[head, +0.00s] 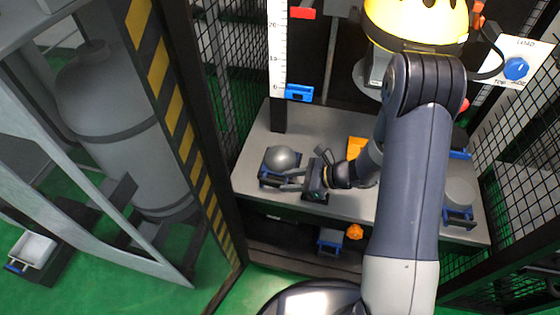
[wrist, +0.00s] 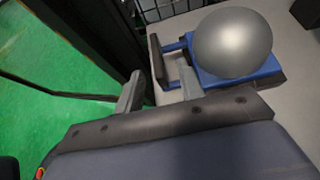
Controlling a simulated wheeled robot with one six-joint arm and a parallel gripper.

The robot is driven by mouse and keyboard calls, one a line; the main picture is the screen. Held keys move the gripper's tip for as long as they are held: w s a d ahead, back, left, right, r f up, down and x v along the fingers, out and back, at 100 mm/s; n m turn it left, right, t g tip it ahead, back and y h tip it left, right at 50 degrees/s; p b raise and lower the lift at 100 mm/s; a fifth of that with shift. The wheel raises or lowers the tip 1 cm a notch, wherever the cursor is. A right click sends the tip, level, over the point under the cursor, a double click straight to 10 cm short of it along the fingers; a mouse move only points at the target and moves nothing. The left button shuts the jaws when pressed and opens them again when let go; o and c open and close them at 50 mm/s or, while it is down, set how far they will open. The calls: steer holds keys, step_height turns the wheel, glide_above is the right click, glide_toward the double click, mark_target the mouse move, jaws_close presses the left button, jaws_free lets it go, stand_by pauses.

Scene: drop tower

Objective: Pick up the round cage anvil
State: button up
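A silver ball-topped anvil (head: 283,158), seemingly the round one, sits on a blue base on the grey bench at the left. In the wrist view its ball (wrist: 232,42) and blue base (wrist: 240,72) are at upper right, with a dark grip bar (wrist: 157,60) on blue rods reaching left. My gripper (head: 284,180) is open and empty beside the anvil's front. Its two grey fingers (wrist: 160,88) stand apart, with the bar's lower end near the gap between them. I cannot tell whether they touch it.
A flat round piece (head: 460,192) with a blue handle stands at the bench's right. An orange block (head: 357,147) lies behind my wrist. A black mesh cage and striped post (head: 170,100) bound the left side. A lower shelf holds an orange knob (head: 354,231).

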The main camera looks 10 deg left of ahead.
mark_target(280, 182)
steer(key=shift+b+x, duration=0.65)
steer(key=shift+x, duration=2.55)
steer(key=shift+s, duration=0.1)
steer(key=shift+c, duration=0.3)
jaws_close()
